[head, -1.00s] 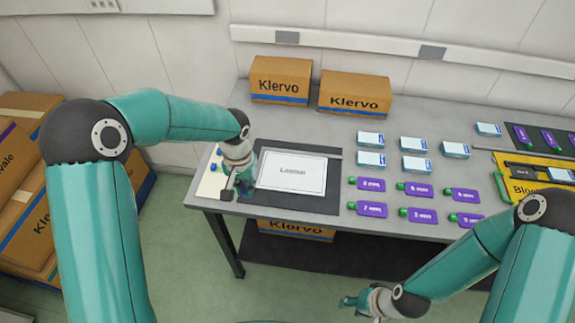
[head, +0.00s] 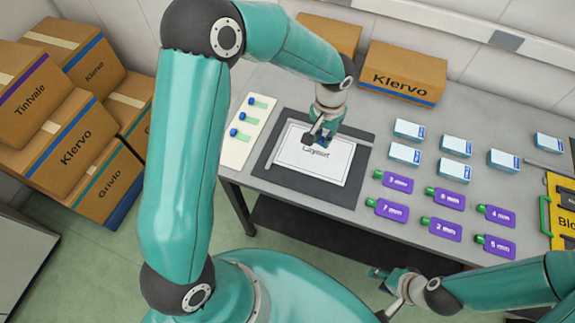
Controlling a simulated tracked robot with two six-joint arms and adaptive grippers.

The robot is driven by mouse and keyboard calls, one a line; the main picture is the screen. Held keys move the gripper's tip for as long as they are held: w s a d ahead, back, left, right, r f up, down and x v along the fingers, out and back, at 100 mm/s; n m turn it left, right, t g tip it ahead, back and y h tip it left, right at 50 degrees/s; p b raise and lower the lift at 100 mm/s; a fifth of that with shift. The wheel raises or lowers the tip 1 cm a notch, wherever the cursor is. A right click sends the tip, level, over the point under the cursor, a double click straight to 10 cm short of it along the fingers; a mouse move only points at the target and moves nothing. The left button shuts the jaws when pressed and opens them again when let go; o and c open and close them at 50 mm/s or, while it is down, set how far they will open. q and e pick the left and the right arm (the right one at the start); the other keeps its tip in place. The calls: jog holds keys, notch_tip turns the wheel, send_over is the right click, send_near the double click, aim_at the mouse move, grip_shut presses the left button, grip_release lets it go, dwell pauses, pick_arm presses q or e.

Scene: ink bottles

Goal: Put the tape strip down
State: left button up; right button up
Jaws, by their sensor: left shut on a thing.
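My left gripper (head: 318,139) points down over the white printed sheet (head: 305,168), which lies on a dark mat (head: 276,177). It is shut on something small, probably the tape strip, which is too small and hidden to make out. I cannot tell whether it touches the sheet. A pale card (head: 232,153) left of the mat carries green strips with blue ends, such as one strip (head: 259,103) at its top. My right gripper (head: 378,291) is low, in front of the table's front edge, away from the sheet; its fingers look apart and empty.
A yellow case (head: 562,210) is at the right edge. Klervo cartons (head: 402,72) stand at the back. More cartons (head: 75,144) are stacked on the floor at left.

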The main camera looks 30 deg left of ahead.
pick_arm(q)
jog(key=shift+d+r, duration=0.1)
jog(key=shift+d, duration=0.05)
jog(key=s+a+r+m+b, duration=0.3)
jog(key=r+m+b, duration=0.3)
jog(key=m+b, duration=0.15)
notch_tip(320, 180, up, 6)
jog(key=f+m+b, duration=0.1)
jog(key=m+b, duration=0.4)
jog(key=m, duration=0.3)
send_over(287, 178)
notch_tip(287, 178, down, 19)
jog(key=shift+r+b, duration=0.15)
jog(key=shift+b, duration=0.3)
jog(key=o, duration=0.7)
